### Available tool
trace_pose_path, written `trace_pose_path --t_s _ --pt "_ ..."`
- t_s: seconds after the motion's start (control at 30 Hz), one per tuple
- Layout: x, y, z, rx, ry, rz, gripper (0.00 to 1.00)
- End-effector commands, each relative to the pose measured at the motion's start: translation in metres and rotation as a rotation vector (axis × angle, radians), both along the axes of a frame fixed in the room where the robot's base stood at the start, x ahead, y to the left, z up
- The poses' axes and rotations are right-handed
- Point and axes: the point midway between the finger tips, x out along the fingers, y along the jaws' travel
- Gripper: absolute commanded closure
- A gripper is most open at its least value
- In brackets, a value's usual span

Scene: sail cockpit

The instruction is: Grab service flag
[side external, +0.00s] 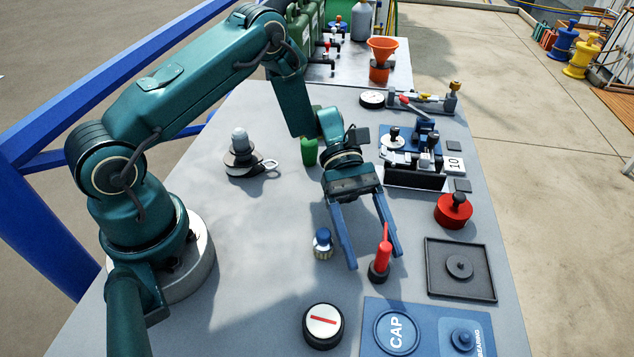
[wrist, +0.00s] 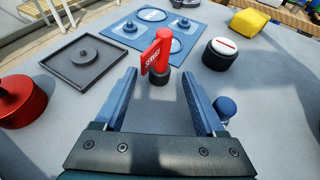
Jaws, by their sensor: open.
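The service flag (wrist: 158,52) is a small red flag with white lettering reading "SERVICE". It stands upright in a dark round base (wrist: 159,77) on the grey table. In the side view the red flag (side external: 384,250) stands close to the tip of the right-hand finger. My gripper (side external: 376,262) is open, with its two blue fingers apart and nothing held between them. In the wrist view my gripper (wrist: 160,85) points towards the flag, which is ahead between the fingertips. I cannot tell whether a finger touches it.
A blue-capped small jar (side external: 323,243) stands close beside the left finger. A round black-and-white gauge-like piece (side external: 323,325) and a blue CAP mat (side external: 372,340) lie in front. A black tray (side external: 433,285) and red knobbed disc (side external: 453,211) are to the right.

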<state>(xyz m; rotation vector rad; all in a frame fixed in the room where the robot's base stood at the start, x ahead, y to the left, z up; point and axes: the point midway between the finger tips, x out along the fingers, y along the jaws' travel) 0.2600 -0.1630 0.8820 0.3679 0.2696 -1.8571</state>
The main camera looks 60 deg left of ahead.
Motion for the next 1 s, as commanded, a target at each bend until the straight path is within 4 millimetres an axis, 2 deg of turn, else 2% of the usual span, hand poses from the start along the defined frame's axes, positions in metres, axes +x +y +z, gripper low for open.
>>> trace_pose_path --t_s 0.2,0.47,0.5,0.67,0.7,1.0 --pt "-0.006 -0.018 -0.008 -0.001 0.000 -0.001 0.28" --pt "-0.007 -0.020 -0.009 0.000 -0.001 0.000 0.28" --pt "-0.006 -0.020 -0.009 0.000 -0.001 0.000 0.32" --pt "-0.006 -0.020 -0.009 0.000 -0.001 0.000 0.93" --pt "-0.006 -0.020 -0.009 0.000 -0.001 0.000 1.00" --pt "-0.006 -0.020 -0.007 -0.001 -0.002 0.000 1.00"
